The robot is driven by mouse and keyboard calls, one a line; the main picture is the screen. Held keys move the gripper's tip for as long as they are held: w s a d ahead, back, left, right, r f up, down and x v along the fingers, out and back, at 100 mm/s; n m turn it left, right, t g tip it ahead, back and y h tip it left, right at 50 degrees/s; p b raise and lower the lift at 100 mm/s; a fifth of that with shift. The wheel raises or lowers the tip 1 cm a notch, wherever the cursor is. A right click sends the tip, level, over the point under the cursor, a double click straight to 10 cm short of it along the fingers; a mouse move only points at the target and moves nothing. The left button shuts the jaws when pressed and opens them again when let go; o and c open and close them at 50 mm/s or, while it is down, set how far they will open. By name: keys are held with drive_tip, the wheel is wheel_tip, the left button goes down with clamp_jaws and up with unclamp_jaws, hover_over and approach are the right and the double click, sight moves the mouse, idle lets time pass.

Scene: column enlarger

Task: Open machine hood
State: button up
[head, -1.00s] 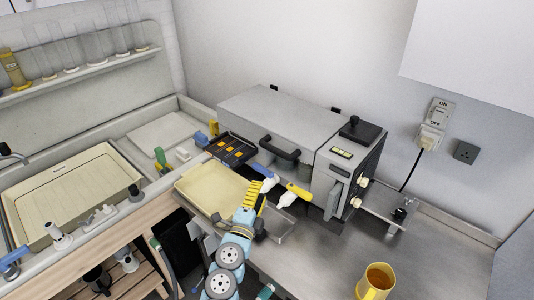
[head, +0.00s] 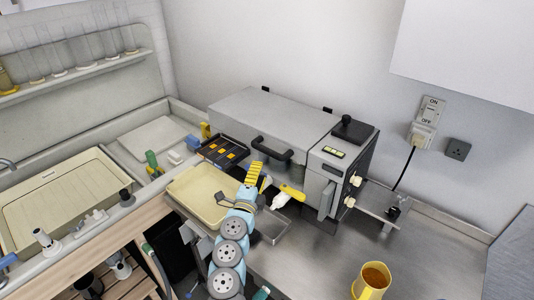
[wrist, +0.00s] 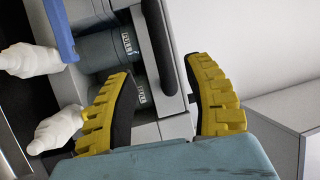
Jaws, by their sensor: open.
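The machine has a long grey hood (head: 262,115) that lies down flat, with a black bar handle (head: 271,148) on its front side. My gripper (head: 259,178) is open and empty, just in front of and below the handle in the head view. In the wrist view the yellow fingers of my gripper (wrist: 160,68) are spread apart. The black handle (wrist: 158,45) shows in the gap between them, seemingly beyond the fingertips. I see no clear contact.
A control unit (head: 338,160) with a black knob stands right of the hood. A yellow-and-white lever (head: 288,193) sticks out below. A cream tray (head: 200,196) lies left of my arm, and a yellow mug (head: 372,282) stands at front right.

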sight(266, 153)
drive_tip(key=b+x, duration=0.3)
drive_tip(key=x, duration=0.5)
drive_tip(key=shift+w+b, duration=0.35)
drive_tip(key=shift+w+d+r, duration=0.15)
drive_tip(key=shift+w+r, duration=0.05)
drive_tip(key=shift+w, duration=0.1)
drive_tip(key=shift+f, duration=0.1)
clamp_jaws()
